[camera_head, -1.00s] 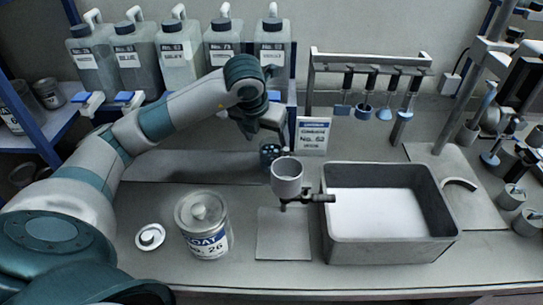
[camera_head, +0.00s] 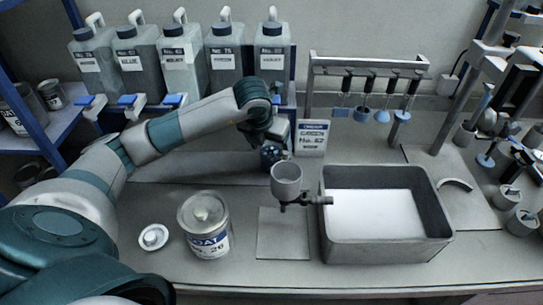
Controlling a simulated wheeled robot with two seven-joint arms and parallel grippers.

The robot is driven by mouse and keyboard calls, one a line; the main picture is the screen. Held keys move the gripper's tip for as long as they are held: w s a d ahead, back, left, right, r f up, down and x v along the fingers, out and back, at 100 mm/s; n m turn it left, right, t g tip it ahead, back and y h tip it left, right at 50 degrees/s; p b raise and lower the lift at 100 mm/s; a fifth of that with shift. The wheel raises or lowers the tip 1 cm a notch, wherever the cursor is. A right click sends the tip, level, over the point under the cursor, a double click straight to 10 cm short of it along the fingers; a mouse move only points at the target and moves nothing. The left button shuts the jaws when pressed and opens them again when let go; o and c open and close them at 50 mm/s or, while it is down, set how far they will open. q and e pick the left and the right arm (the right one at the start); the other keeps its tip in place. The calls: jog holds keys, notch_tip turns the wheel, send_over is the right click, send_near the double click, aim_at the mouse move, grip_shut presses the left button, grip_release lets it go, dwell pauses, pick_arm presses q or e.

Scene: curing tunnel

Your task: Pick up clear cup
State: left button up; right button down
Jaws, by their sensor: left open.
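My left gripper (camera_head: 274,142) reaches in from the left and is open, pointing down behind the grey funnel-shaped cup. A small dark cup-like thing with pale spots (camera_head: 269,157) stands right under its fingers. I cannot tell whether the fingers touch it or are around it, as the hand partly covers it. No plainly see-through cup shows. The grey funnel-shaped cup (camera_head: 286,178), with a dark side fitting, stands in front, above a pale square plate (camera_head: 283,243). My right gripper is not in view.
A label card (camera_head: 312,138) stands just right of the left gripper. A grey tray (camera_head: 388,247) with a white inside lies to the right. A lidded can (camera_head: 206,226) and a small white lid (camera_head: 153,237) are front left. Several jugs (camera_head: 184,60) line the back.

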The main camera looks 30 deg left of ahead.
pick_arm(q)
jog(key=shift+f, duration=0.1)
dwell(0.4)
jog(key=c, duration=1.8)
